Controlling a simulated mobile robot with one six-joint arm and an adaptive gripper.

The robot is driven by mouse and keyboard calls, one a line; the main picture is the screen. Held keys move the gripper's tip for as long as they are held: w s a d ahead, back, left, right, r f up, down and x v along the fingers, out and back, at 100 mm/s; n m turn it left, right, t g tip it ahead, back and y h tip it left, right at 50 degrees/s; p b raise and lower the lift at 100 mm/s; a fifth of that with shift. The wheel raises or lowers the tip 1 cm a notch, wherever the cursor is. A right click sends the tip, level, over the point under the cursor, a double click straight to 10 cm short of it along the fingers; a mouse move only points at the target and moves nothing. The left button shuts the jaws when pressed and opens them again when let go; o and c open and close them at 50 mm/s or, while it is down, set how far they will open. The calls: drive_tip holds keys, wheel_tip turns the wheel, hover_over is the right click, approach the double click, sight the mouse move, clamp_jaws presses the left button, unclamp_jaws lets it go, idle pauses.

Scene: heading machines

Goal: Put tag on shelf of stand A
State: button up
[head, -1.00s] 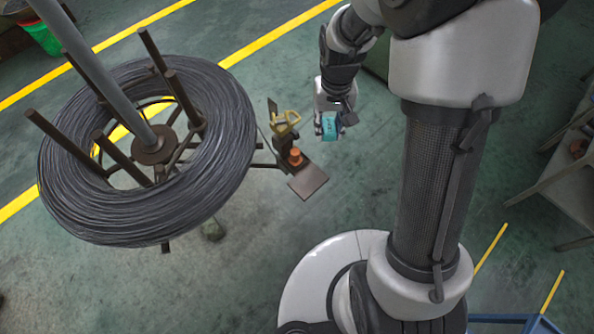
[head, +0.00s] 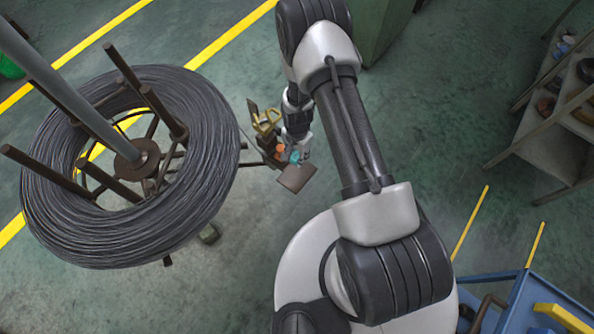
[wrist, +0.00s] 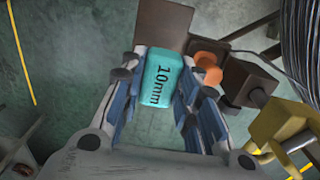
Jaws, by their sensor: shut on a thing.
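The tag, a teal block marked "10mm" (wrist: 163,85), is pinched between the two fingers of my gripper (wrist: 165,72). In the head view the tag (head: 295,157) is small and partly covered by my gripper (head: 298,158). The shelf, a flat brown plate (head: 296,179), juts from the foot of the wire stand; it also shows in the wrist view (wrist: 166,22), just beyond the tag. The tag looks over or beside the shelf's near part; I cannot tell whether they touch. No letter shows on the stand.
An orange knob (wrist: 207,60) on a brown bracket is close right of the tag. A yellow clamp-like part (head: 266,121) stands behind it. The big wire coil (head: 205,200) with upright posts is at left. Shelving (head: 548,140) is at right. Floor right of the shelf is clear.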

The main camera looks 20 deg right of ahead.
sight(297, 174)
wheel_tip(297, 174, down, 13)
drive_tip(key=shift+r+b, duration=0.1)
drive_tip(key=shift+b, duration=1.15)
drive_tip(key=o, duration=1)
drive_tip(key=shift+o, duration=0.2)
